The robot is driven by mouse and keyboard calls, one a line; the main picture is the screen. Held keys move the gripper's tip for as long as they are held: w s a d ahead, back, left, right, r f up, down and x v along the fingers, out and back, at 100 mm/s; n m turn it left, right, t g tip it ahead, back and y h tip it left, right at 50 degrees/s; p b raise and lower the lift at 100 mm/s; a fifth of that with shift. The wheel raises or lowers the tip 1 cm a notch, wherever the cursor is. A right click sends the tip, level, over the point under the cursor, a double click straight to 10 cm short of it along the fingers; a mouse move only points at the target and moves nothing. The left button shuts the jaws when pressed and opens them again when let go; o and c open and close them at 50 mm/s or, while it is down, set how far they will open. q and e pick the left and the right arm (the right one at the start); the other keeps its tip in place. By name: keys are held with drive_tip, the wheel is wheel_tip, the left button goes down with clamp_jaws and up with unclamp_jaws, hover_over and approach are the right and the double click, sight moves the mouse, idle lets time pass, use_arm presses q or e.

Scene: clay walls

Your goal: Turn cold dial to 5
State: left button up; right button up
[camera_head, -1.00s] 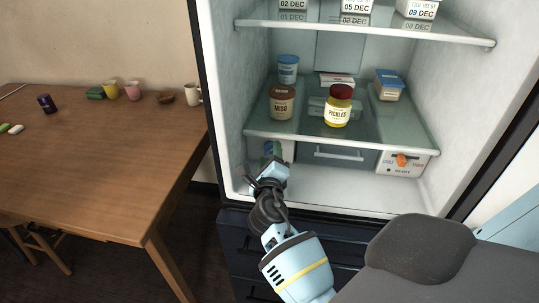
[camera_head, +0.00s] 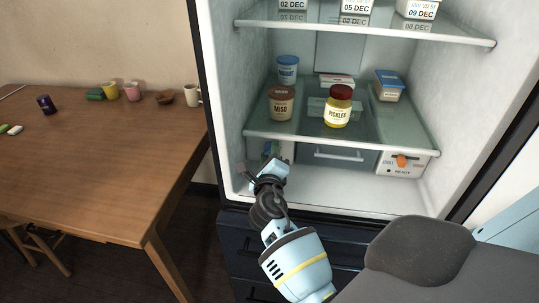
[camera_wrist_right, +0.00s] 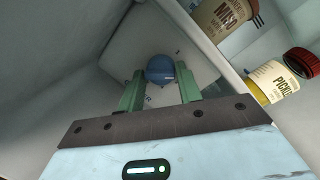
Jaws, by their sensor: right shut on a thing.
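The cold dial is a round dark blue knob (camera_wrist_right: 160,69) on a white panel (camera_wrist_right: 150,40) with small dark marks around it, seen in the right wrist view. The marks are too small and too covered to read, so I cannot tell the dial's setting. My right gripper (camera_wrist_right: 160,83) is shut on the knob, with a green finger on either side. In the head view my right gripper (camera_head: 271,156) reaches into the lower left of the fridge, below the glass shelf, and mostly hides the dial. My left gripper is not in view.
A glass shelf (camera_head: 350,139) above my gripper holds a miso jar (camera_head: 281,104), a pickles jar (camera_head: 338,108) and tubs. A second panel with an orange knob (camera_head: 401,160) is at the lower right. A clear drawer front (camera_head: 340,157) is between. A wooden table (camera_head: 90,170) stands left.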

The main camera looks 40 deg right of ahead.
drive_tip(key=m, duration=0.3)
drive_tip(key=shift+m+h, duration=0.3)
drive_tip(key=shift+m+h+b, duration=0.3)
drive_tip(key=shift+m+b, duration=0.3)
drive_tip(key=shift+m, duration=1)
drive_tip(key=shift+d, duration=0.1)
drive_tip(key=o, duration=0.9)
drive_tip(key=shift+o, duration=0.2)
drive_tip(key=shift+f, duration=0.1)
